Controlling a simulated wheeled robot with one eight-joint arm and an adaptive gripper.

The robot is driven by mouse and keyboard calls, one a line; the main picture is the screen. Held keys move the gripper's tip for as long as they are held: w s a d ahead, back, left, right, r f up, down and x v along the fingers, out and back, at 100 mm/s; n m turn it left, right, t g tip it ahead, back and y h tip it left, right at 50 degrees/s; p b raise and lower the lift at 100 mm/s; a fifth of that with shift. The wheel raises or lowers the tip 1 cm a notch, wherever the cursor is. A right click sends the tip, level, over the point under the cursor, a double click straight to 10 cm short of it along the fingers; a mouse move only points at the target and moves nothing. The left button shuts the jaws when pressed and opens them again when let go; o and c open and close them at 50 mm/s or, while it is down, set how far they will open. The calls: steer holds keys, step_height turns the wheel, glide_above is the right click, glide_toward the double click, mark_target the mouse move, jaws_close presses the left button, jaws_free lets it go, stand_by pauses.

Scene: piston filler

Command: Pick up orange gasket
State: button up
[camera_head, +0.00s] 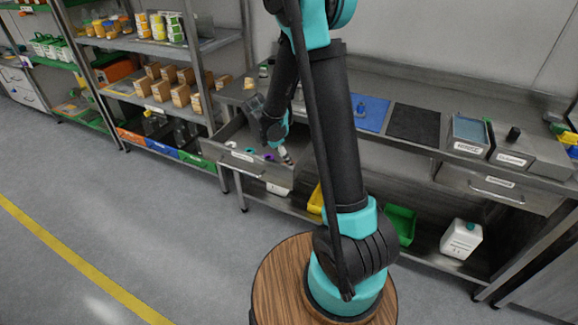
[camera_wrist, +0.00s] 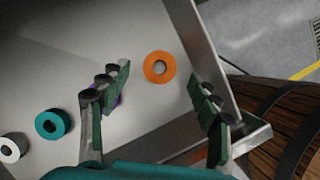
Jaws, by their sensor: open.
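The orange gasket (camera_wrist: 159,67) is a flat ring lying on the pale drawer floor in the wrist view, near the drawer's metal side wall. My gripper (camera_wrist: 160,92) is open and empty, with one finger to the left of the gasket and one to the right. The gasket shows in the gap between them, slightly beyond the fingertips, and I see no contact. In the head view my gripper (camera_head: 285,156) is down over the open drawer (camera_head: 243,157); the orange gasket cannot be made out there.
A teal gasket (camera_wrist: 54,124) and a white gasket (camera_wrist: 11,148) lie to the left. A purple gasket (camera_wrist: 118,101) is mostly hidden behind my left finger. The drawer's side wall (camera_wrist: 205,50) rises close to my right finger. Shelves with boxes (camera_head: 170,85) stand left of the workbench.

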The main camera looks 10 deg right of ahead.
steer(key=shift+x, duration=1.35)
steer(key=c, duration=1)
steer(key=shift+r, duration=0.1)
steer(key=shift+c, duration=0.2)
